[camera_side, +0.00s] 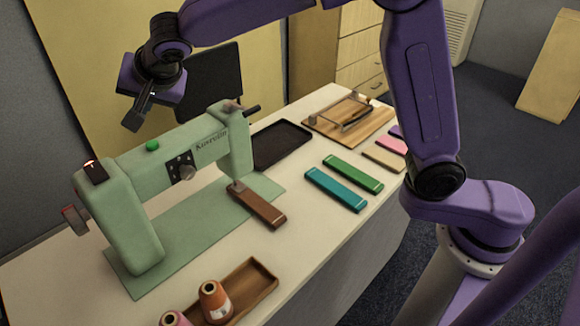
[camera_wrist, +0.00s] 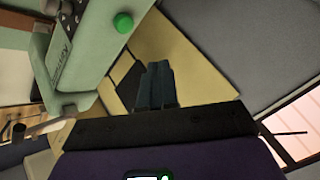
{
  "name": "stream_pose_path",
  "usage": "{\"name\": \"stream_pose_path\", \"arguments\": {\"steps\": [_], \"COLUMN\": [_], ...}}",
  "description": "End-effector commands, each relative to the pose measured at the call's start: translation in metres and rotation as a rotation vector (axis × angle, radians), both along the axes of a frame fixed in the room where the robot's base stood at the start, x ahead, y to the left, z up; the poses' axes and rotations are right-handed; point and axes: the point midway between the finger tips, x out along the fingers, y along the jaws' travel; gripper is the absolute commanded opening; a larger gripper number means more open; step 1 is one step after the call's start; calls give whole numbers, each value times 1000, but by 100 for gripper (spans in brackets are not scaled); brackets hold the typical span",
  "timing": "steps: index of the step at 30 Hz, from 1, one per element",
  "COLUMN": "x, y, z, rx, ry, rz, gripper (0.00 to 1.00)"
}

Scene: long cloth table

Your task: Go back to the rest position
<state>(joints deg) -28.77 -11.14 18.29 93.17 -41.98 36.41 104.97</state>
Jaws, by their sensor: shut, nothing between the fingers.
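My gripper (camera_side: 136,118) is up in the air at the upper left of the side view, above and behind the pale green sewing machine (camera_side: 130,215). It is shut with nothing in it. In the wrist view the closed fingers of my gripper (camera_wrist: 158,70) show at the centre, pointing toward the yellow panel. The sewing machine (camera_wrist: 90,35) fills the upper left of the wrist view, with its green button (camera_wrist: 123,22) close to the fingers in the picture. The fingers look apart from the machine.
On the table (camera_side: 330,225), a brown cloth strip (camera_side: 257,206) lies at the machine's needle end. Teal (camera_side: 336,190) and green (camera_side: 353,174) strips, a black tray (camera_side: 279,143), a wooden board (camera_side: 347,120) and a wooden tray (camera_side: 255,283) with thread spools (camera_side: 214,301) lie around it.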

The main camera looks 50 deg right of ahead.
Motion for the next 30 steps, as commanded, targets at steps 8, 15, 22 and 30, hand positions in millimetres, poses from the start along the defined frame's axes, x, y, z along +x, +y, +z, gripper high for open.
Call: {"name": "stream_pose_path", "arguments": {"steps": [8,15,22,30], "x": [-46,-104,-168,-250], "y": [-31,-72,-117,-176], "z": [-15,-34,-51,-72], "rx": [-172,-339,-479,-610], "ry": [98,202,291,381], "rz": [214,468,738,1081], "gripper": [0,0,0,0]}}
